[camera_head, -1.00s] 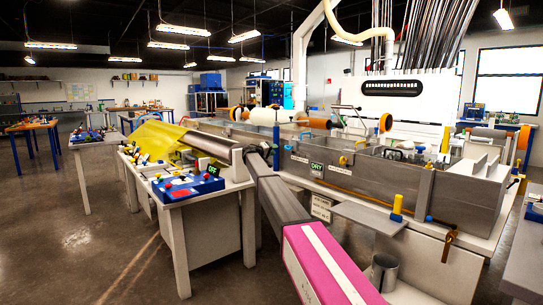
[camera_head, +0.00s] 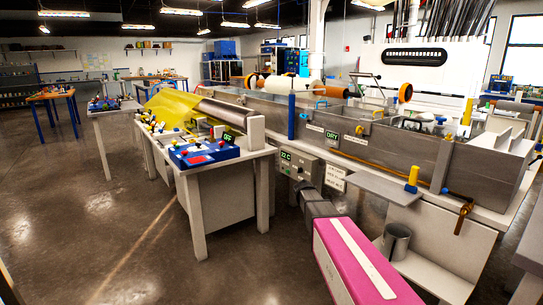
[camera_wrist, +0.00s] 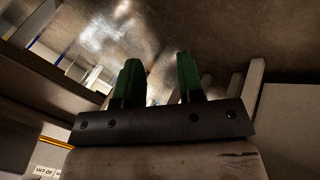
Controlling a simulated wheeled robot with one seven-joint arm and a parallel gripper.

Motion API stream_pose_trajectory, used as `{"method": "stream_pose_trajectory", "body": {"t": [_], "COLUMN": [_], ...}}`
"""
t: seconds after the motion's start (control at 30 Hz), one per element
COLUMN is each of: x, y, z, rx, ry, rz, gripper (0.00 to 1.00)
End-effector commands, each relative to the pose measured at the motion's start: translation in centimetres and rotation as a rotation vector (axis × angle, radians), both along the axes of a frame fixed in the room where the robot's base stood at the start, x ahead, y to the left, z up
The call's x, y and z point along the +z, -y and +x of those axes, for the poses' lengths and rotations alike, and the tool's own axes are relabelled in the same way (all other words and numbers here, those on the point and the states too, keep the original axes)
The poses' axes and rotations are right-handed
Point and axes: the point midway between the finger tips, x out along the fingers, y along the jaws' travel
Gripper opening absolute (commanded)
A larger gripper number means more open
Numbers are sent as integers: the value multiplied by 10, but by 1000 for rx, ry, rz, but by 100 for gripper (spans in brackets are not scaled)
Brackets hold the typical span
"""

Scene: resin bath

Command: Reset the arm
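My arm, with its magenta link (camera_head: 362,262) and short grey section (camera_head: 318,205), shows low in the head view, in front of the resin bath (camera_head: 400,150). My gripper (camera_wrist: 159,78) shows in the wrist view as two dark green fingers held well apart, with nothing between them. It is open and empty. The gripper itself is hidden in the head view. The wrist view looks over a shiny brown floor (camera_wrist: 190,35), with pale upright legs to the right.
A white table (camera_head: 222,163) with a blue control box (camera_head: 203,152) and yellow sheet (camera_head: 172,108) stands left of my arm. A grey shelf (camera_head: 375,187) and metal cup (camera_head: 396,241) are close on the right. Open floor (camera_head: 80,210) lies at left.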

Motion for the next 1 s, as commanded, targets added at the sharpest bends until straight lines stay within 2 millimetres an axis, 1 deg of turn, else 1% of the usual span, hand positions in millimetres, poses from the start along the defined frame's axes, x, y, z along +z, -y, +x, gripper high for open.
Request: {"method": "stream_pose_trajectory", "body": {"t": [0.03, 0.07, 0.1, 0.17, 0.2, 0.27, 0.3, 0.4, 0.5, 0.6, 1.0], "x": [-11, -17, -25, -36, -41, -48, -51, -56, -58, -59, -60], "y": [2, 2, 1, -2, -4, -8, -11, -19, -24, -27, -27], "z": [-46, -65, -90, -128, -152, -185, -204, -243, -265, -274, -273], "rx": [-8, -13, -18, -25, -30, -38, -42, -52, -58, -61, -61], "ry": [-32, -50, -74, -108, -129, -157, -173, -203, -220, -228, -229], "rz": [53, 86, 131, 199, 243, 308, 347, 430, 484, 510, 513], "gripper": [35, 35, 35, 35, 35, 35, 35, 35, 35, 35, 35]}}
